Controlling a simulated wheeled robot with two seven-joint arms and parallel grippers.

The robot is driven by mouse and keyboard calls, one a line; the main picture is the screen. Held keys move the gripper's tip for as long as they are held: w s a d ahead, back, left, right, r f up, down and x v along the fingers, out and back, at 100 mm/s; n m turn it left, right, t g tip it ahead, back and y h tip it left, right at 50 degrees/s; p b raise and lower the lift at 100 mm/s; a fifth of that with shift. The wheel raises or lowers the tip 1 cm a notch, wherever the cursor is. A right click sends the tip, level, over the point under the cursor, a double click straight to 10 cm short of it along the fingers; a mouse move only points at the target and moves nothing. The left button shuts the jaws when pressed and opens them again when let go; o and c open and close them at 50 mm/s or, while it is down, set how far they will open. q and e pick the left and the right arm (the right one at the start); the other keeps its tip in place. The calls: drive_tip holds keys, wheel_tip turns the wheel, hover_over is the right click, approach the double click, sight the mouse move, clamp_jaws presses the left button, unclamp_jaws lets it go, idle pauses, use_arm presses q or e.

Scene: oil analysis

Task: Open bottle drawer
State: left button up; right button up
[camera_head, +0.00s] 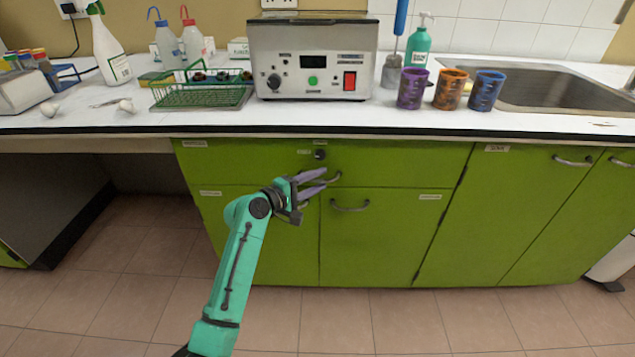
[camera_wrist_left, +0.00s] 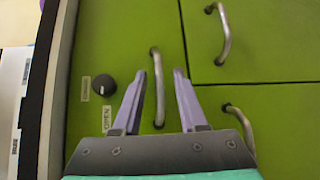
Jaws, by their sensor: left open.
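The green drawer front (camera_head: 400,163) runs under the worktop and looks closed. It carries a curved metal handle (camera_head: 333,177), a black knob (camera_head: 320,154) and small labels. My left gripper (camera_head: 320,180) is in front of the handle, with its purple fingers apart. In the left wrist view, the handle (camera_wrist_left: 157,85) shows between the two open fingertips (camera_wrist_left: 160,74), which do not appear closed on it. The knob (camera_wrist_left: 104,85) is beside it, with a label reading OPEN (camera_wrist_left: 107,117). My right gripper is not in view.
Green cupboard doors with handles (camera_head: 350,207) (camera_wrist_left: 224,35) lie below the drawer. On the white worktop (camera_head: 200,122) stand a metal instrument (camera_head: 313,60), a green wire rack (camera_head: 203,95), three cups (camera_head: 450,90) and bottles. The tiled floor (camera_head: 400,320) is clear.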

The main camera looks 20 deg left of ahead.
use_arm(q)
clamp_jaws()
idle(1.4)
